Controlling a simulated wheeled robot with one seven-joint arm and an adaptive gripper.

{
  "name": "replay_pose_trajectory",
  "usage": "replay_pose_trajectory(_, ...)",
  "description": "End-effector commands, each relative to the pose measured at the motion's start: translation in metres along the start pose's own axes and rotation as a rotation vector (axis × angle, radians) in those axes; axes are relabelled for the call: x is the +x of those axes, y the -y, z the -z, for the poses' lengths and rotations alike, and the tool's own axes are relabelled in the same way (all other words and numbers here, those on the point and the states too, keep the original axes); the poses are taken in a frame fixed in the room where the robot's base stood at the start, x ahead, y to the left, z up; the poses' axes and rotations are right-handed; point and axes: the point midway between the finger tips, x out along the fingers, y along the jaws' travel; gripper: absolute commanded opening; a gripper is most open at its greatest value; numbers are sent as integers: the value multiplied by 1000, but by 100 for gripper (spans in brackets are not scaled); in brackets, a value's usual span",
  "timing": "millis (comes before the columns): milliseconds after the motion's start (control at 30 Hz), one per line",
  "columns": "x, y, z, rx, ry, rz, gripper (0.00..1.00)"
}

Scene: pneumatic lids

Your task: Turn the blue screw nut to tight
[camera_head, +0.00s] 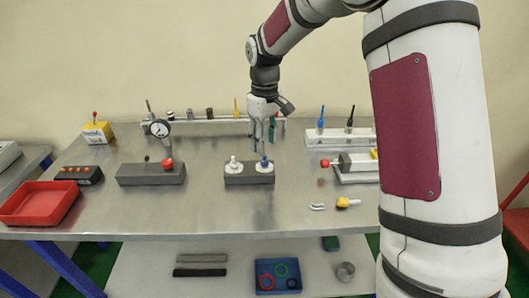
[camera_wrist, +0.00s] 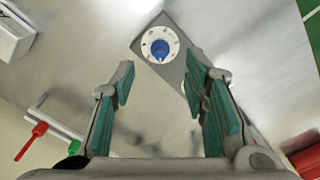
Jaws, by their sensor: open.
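The blue screw nut (camera_head: 264,161) sits on a white round base at the right end of a dark grey block (camera_head: 249,179) on the table. In the wrist view the blue nut (camera_wrist: 159,49) shows at the centre of a white dial-like disc (camera_wrist: 147,37) with dark marks around it. A white nut (camera_head: 233,162) stands on the block's left end. My gripper (camera_head: 262,146) points down just above the blue nut. In the wrist view my gripper (camera_wrist: 160,70) has its teal-padded fingers wide apart, with nothing between them. The nut appears beyond the fingertips.
A dial gauge stand (camera_head: 151,172) is to the left and a red tray (camera_head: 39,203) at the far left. A rack with blue and black tools (camera_head: 341,138) and a red-knobbed vise (camera_head: 353,163) are right. A yellow-ended part (camera_head: 346,202) lies front right. The table's front middle is clear.

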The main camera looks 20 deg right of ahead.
Motion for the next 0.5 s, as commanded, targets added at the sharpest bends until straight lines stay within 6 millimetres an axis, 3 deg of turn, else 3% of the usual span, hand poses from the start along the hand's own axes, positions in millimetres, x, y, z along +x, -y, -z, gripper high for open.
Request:
replay_pose_trajectory(200,-40,0,1,-1,-3,-1,41)
replay_pose_trajectory(500,-60,0,0,-1,0,0,41)
